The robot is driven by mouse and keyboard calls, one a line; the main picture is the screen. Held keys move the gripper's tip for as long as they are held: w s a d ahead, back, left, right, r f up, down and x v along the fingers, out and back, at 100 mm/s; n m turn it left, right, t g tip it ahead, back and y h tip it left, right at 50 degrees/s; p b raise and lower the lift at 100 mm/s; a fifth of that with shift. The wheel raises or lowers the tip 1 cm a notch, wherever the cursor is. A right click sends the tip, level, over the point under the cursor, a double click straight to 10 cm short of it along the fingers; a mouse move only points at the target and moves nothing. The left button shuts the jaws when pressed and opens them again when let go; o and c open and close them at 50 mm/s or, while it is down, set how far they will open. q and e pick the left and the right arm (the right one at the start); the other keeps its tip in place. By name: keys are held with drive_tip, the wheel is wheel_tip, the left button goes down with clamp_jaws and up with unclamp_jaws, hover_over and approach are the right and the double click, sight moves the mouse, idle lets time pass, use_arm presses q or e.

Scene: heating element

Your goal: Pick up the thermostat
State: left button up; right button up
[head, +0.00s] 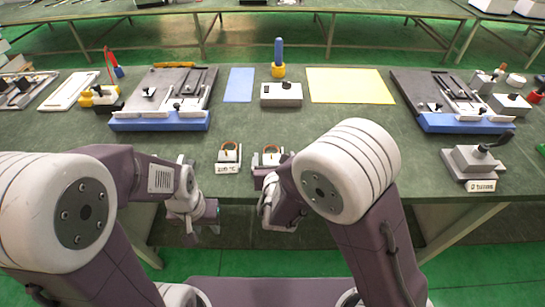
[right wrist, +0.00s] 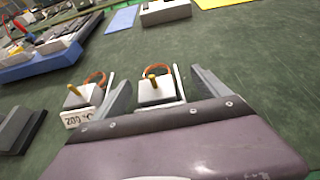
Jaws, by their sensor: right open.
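Two small grey units with a copper-coloured loop and a yellow stem stand side by side near the table's front edge; they look like thermostats. The left thermostat (head: 229,155) has a white label, partly readable as 200 °C in the right wrist view (right wrist: 78,118). The right thermostat (head: 271,157) also shows in the right wrist view (right wrist: 155,91); its front is hidden. My right gripper (right wrist: 162,77) is open, with one finger on each side of the right thermostat. Contact cannot be told. My left gripper (head: 196,235) hangs at the table's front edge, its jaws unclear.
Behind stand a grey box (head: 281,95), a blue mat (head: 239,85) and a yellow mat (head: 350,86). Blue-fronted fixtures stand left (head: 160,123) and right (head: 465,124). A grey lever device (head: 473,160) is at the right. The green table is clear between.

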sight(274, 156)
drive_tip(key=x, duration=0.3)
drive_tip(key=shift+s, duration=0.1)
drive_tip(key=shift+c, duration=0.6)
drive_tip(key=c, duration=1.4)
drive_tip(key=shift+c, duration=0.2)
drive_tip(key=shift+r, duration=0.1)
drive_tip(key=shift+r, duration=0.4)
drive_tip(key=r, duration=0.2)
drive_tip(key=d+r, duration=0.1)
drive_tip(key=r, duration=0.1)
drive_tip(key=shift+p, duration=0.4)
drive_tip(key=s+d+r, duration=0.2)
drive_tip(key=d+r, duration=0.4)
drive_tip(key=d, duration=0.4)
drive_tip(key=shift+d+b, duration=0.25)
drive_tip(key=shift+b, duration=0.1)
